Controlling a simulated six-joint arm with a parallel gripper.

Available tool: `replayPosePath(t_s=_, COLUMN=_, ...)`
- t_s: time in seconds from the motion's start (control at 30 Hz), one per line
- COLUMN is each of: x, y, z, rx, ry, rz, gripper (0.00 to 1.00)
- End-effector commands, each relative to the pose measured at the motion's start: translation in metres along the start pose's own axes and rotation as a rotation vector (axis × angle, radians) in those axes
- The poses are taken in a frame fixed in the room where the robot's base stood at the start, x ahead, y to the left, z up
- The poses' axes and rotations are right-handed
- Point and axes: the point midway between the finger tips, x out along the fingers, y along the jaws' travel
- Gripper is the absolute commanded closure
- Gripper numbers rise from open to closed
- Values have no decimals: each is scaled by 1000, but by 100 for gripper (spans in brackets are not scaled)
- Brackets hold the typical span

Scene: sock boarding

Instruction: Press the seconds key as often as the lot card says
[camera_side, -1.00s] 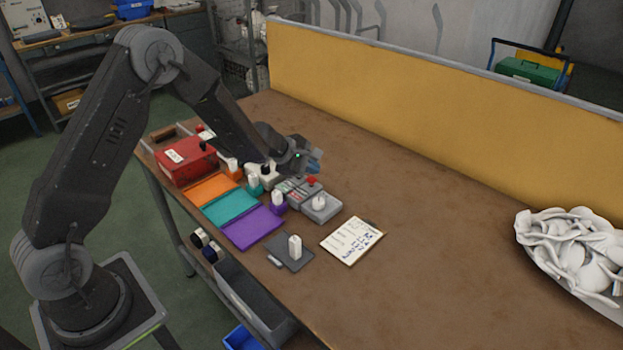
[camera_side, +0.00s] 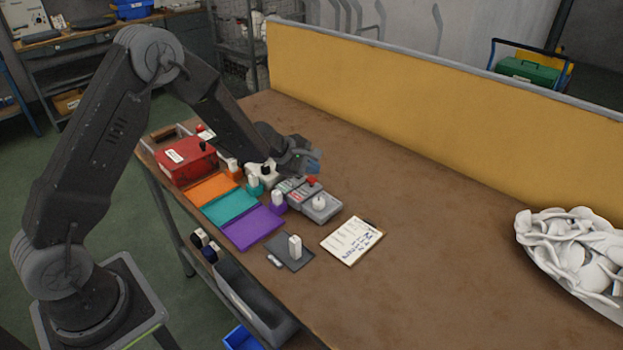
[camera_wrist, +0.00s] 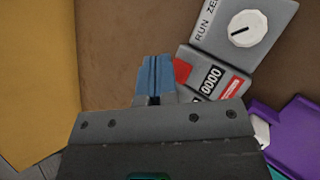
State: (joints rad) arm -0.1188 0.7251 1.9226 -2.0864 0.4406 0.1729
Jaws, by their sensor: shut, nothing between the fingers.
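A grey counter box (camera_side: 288,185) stands on the bench, with a red button (camera_side: 312,180) beside it. In the wrist view the counter (camera_wrist: 208,82) shows zeros, partly cut off by my gripper, and the red button (camera_wrist: 182,70) is just right of the fingertips. A grey box with a white dial (camera_side: 319,203) adjoins it; its lettering starts "RUN ZE" in the wrist view (camera_wrist: 248,28). The lot card (camera_side: 350,243) lies in front, its writing too small to read. My gripper (camera_side: 315,162) is shut and empty, above the bench behind the counter; its blue fingers (camera_wrist: 155,75) meet.
Orange, teal and purple mats (camera_side: 252,227) lie left, with small upright pieces by them. A red box (camera_side: 186,160) stands behind. A dark plate with a white block (camera_side: 295,247) is in front. A tray of white socks (camera_side: 570,255) is far right; the middle is bare.

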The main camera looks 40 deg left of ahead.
Motion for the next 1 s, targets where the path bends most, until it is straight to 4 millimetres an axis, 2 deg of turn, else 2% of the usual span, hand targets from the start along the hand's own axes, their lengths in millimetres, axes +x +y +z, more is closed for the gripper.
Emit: replayPosePath(t_s=1.0, x=7, y=-5, z=-5, rx=0, ry=0, rz=0, gripper=100)
